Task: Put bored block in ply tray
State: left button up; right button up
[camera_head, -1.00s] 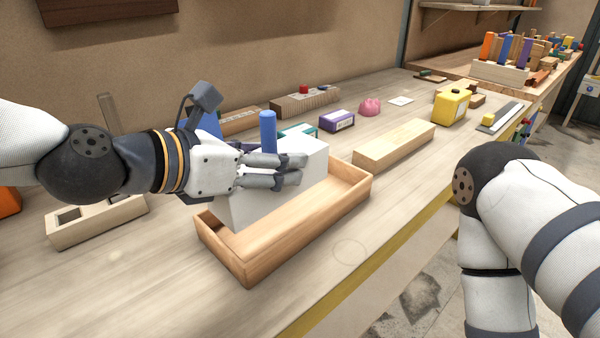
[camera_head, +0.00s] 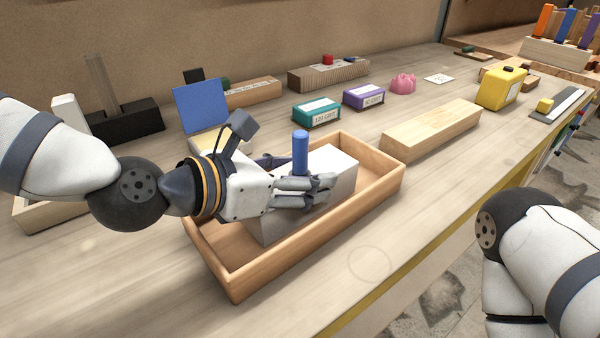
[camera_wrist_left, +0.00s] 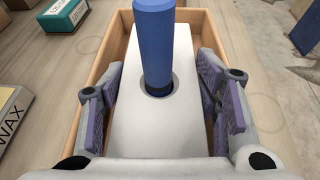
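The bored block (camera_head: 342,178) is a white block with a round hole in its top. A blue peg (camera_head: 300,152) stands upright in that hole, and it shows large in the left wrist view (camera_wrist_left: 155,45). The block sits inside the wooden ply tray (camera_head: 235,284), within its walls. My left gripper (camera_head: 290,180) straddles the block beside the peg. In the left wrist view its pads (camera_wrist_left: 165,105) stand either side of the block, spread with narrow gaps. The block's underside is hidden. My right gripper is out of view; only part of that arm shows.
A long pale wooden block (camera_head: 430,130) lies just beyond the tray's right end. Teal (camera_head: 316,112) and purple (camera_head: 363,97) boxes, a pink object (camera_head: 403,83) and a yellow container (camera_head: 500,89) stand farther back. The bench front beside the tray is clear.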

pick_arm(q)
jog(key=o, duration=0.4)
jog(key=shift+s, duration=0.1)
jog(key=shift+r, duration=0.15)
jog(key=shift+s+a+r, duration=0.1)
jog(key=shift+a+r, duration=0.1)
jog(key=p+v, duration=0.2)
jog(key=v, duration=0.9)
jog(key=shift+s+a+p, duration=0.15)
jog(key=shift+s+p, duration=0.05)
jog(key=shift+p, duration=0.15)
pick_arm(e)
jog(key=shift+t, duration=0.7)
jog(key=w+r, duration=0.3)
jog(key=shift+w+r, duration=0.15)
